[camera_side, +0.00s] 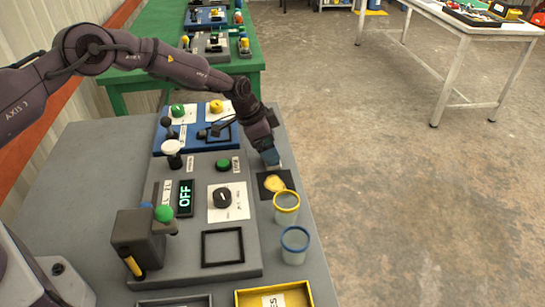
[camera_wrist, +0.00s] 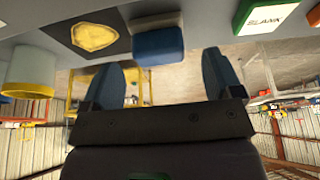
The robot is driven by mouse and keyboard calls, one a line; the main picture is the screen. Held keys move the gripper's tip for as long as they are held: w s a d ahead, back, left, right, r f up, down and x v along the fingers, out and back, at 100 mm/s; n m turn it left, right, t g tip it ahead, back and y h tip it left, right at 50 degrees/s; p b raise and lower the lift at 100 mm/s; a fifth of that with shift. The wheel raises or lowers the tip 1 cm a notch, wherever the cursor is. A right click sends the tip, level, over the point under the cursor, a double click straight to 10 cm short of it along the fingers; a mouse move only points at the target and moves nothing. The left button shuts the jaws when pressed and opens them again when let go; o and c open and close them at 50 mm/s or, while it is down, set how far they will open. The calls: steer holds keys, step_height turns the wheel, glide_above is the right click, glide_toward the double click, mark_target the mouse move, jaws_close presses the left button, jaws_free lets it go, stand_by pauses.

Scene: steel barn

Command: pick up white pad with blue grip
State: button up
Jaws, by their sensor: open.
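The pad with the blue grip (camera_wrist: 158,46) sits on the grey work surface in the wrist view, at the top centre beside a black square. Its blue block faces me, with a paler part beyond it. My gripper (camera_wrist: 164,75) is open, its two blue-grey fingers apart. The pad lies ahead of the gap between the fingertips, and nothing is held. In the side view my gripper (camera_side: 270,153) is low by the right edge of the grey table, just behind the black square. There I cannot cleanly separate the blue grip from the fingers.
The black square (camera_side: 275,184) bears a yellow shape. A yellow-rimmed cup (camera_side: 286,208) and a blue-rimmed cup (camera_side: 295,245) stand nearer the camera. A grey control panel (camera_side: 180,262) and a blue panel (camera_side: 170,143) fill the left. Open floor lies right of the table.

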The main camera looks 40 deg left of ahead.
steer(key=shift+x, duration=1.45)
steer(key=c, duration=1)
steer(key=shift+r, duration=0.1)
steer(key=shift+r, duration=0.45)
step_height(320, 180, up, 3)
steer(key=shift+f, duration=0.2)
steer(key=shift+s+a+r, duration=0.35)
steer(key=shift+s+r, duration=1.2)
steer(key=shift+s, duration=0.8)
steer(key=shift+s+a+r, duration=0.4)
steer(key=shift+s+r, duration=1.2)
steer(key=shift+s, duration=0.7)
steer(key=shift+s+a+r, duration=0.35)
steer(key=shift+s+r, duration=1.2)
steer(key=shift+s, duration=0.8)
